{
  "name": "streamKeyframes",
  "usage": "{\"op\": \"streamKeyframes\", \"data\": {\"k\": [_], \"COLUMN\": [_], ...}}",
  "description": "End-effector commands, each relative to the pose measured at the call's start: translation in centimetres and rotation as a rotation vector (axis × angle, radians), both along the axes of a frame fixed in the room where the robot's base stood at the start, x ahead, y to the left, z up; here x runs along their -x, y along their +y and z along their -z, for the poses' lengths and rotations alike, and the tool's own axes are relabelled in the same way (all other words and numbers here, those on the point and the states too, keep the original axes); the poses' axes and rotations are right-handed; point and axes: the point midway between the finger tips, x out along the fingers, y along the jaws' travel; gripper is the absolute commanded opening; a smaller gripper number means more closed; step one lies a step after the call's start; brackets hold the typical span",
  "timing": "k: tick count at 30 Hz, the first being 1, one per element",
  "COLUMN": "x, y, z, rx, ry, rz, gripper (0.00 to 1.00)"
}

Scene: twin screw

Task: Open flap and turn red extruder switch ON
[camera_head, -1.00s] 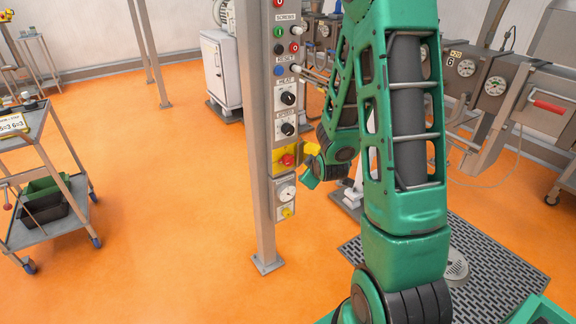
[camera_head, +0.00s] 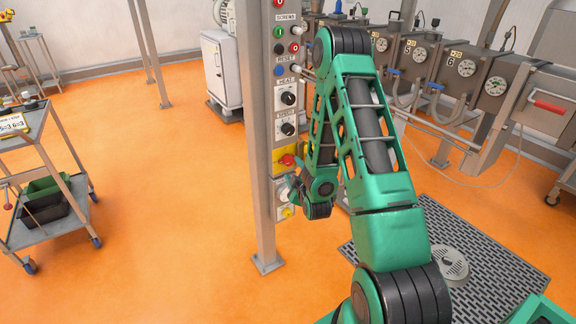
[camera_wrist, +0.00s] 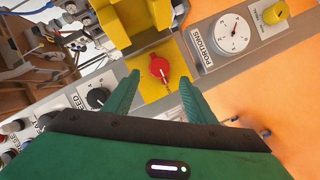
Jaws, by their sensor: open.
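The red extruder switch (camera_wrist: 160,68) sits on a yellow plate (camera_wrist: 153,91) in the wrist view. The yellow flap (camera_wrist: 128,20) stands raised away from the plate, so the switch is uncovered. The switch also shows in the head view (camera_head: 287,160) on the panel post. My gripper (camera_wrist: 159,84) is open, with one green finger on each side of the switch's lower part in the picture. I cannot tell whether either finger touches it. In the head view my arm partly hides the panel, and the flap is hard to make out.
The panel post (camera_head: 257,130) carries knobs and buttons above the switch. A portions dial (camera_wrist: 231,34) and a small yellow knob (camera_wrist: 275,13) are beside it. A trolley (camera_head: 40,240) stands at left, and a machine (camera_head: 470,85) at right. Orange floor between trolley and post is clear.

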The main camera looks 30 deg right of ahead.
Motion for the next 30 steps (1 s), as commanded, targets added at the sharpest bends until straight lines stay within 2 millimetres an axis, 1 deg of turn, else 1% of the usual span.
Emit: {"op": "streamKeyframes", "data": {"k": [1,6,9,12,16,24,25,26,27,29,30], "x": [-1.0,-3.7,-4.9,-5.7,-6.2,-6.3,-6.3,-6.3,-6.3,-6.3,-6.3], "y": [-0.3,-1.1,-1.4,-1.7,-1.9,-1.9,-1.9,-1.9,-1.9,-1.9,-1.9], "z": [0.2,0.7,1.0,1.2,1.4,1.4,1.4,1.4,1.4,1.4,1.4], "rx": [0.001,0.002,0.0,0.0,0.0,-0.001,-0.001,-0.001,-0.001,-0.001,-0.001], "ry": [-0.002,-0.002,-0.002,0.0,0.001,0.0,0.0,0.0,0.0,0.0,0.001], "rz": [0.0,0.0,0.0,0.0,0.001,0.001,0.001,0.001,0.001,0.001,0.002], "gripper": [0.51,0.51,0.51,0.51,0.51,0.51,0.46,0.39,0.29,0.15,0.1]}}
